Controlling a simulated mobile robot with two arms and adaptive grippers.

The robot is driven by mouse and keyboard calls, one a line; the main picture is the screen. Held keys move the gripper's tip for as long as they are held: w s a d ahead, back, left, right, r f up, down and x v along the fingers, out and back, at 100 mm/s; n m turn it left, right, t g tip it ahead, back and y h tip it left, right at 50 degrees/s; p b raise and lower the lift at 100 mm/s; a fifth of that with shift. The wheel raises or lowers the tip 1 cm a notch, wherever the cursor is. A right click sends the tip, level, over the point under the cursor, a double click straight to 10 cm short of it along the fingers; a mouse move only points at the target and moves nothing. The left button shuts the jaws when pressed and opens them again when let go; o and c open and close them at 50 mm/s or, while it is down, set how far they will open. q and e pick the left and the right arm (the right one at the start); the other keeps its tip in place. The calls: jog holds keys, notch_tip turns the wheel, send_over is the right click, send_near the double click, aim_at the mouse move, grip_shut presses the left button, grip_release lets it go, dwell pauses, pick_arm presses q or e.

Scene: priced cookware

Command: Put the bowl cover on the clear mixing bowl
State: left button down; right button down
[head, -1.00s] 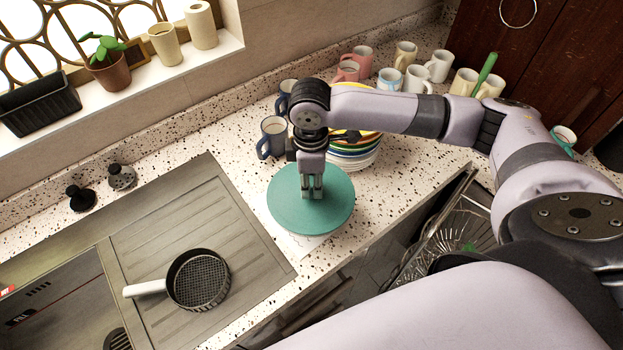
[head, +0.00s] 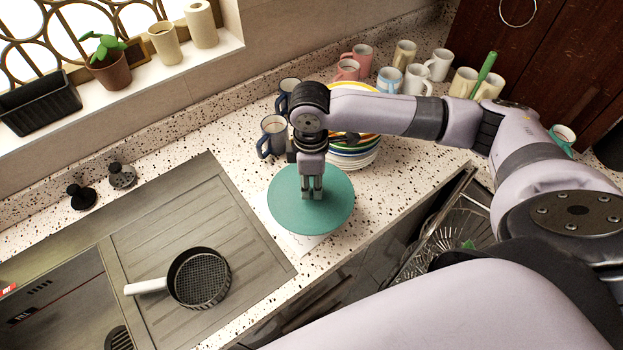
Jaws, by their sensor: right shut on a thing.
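The bowl cover (head: 335,212) is a flat, round teal disc over the counter, right of the sink's drainboard. My right gripper (head: 312,194) points down at the middle of the cover and is shut on it, seemingly on a part at its centre. The clear mixing bowl is not plainly visible; a pale, whitish patch (head: 297,243) shows under the cover's lower left edge, and I cannot tell whether it is the bowl. My left gripper is not in view.
A stack of plates (head: 352,157) stands just behind the cover, with a blue mug (head: 272,137) to its left. Several mugs (head: 417,80) stand farther back. A pan (head: 199,278) lies on the drainboard (head: 170,225). An open dishwasher rack (head: 455,235) is at the right.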

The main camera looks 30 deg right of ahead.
aim_at(311, 182)
jog(key=c, duration=1.2)
grip_release()
jog(key=o, duration=0.6)
jog(key=shift+o, duration=0.2)
jog(key=shift+r, duration=0.3)
notch_tip(311, 182, up, 11)
jog(key=shift+r, duration=0.2)
